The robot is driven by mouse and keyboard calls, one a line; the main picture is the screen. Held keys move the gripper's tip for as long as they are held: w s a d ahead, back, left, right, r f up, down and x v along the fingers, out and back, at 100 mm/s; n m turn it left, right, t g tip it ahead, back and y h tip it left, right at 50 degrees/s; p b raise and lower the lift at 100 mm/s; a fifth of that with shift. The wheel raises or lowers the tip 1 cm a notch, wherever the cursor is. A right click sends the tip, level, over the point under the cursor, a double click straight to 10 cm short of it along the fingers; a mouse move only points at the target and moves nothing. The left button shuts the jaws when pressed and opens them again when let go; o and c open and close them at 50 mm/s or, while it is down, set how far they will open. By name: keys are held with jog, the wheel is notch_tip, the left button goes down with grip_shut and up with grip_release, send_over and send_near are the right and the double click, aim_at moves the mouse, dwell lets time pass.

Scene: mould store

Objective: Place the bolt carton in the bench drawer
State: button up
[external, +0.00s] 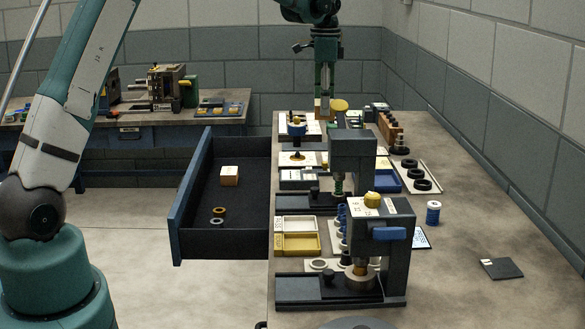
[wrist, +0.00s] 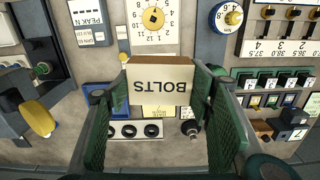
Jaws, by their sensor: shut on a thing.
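The bolt carton (wrist: 160,84), a tan box lettered BOLTS, is between the green fingers of my gripper (wrist: 163,98) in the wrist view; its lettering looks upside down. In the external view my gripper (external: 325,93) points down over the far end of the bench, shut on the small tan carton (external: 322,108). Whether the carton is clear of the bench I cannot tell. The bench drawer (external: 190,187) is pulled open at the bench's left side. It holds a small tan box (external: 230,176) and two rings (external: 218,214).
Two dark presses (external: 352,155) stand along the bench between my gripper and its near end. Trays (external: 298,243), black rings (external: 421,185) and a blue-and-white spool (external: 433,212) lie around them. The drawer's middle has bare floor. A second bench (external: 150,120) stands behind.

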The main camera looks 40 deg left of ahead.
jog(key=s+a+b, duration=0.1)
jog(key=s+a, duration=0.2)
jog(key=a, duration=0.5)
jog(key=s+a+b, duration=0.2)
jog(key=a, duration=0.7)
jog(key=b, duration=0.2)
send_over(226, 196)
notch_tip(226, 196, down, 22)
jog(key=shift+d+f+n, duration=0.2)
jog(key=shift+n, duration=0.2)
jog(key=shift+f, duration=0.1)
jog(key=shift+f+b, duration=0.65)
jog(key=shift+f, duration=2.4)
jog(key=shift+f+b, duration=0.45)
jog(key=shift+f, duration=1.4)
jog(key=shift+f, duration=0.15)
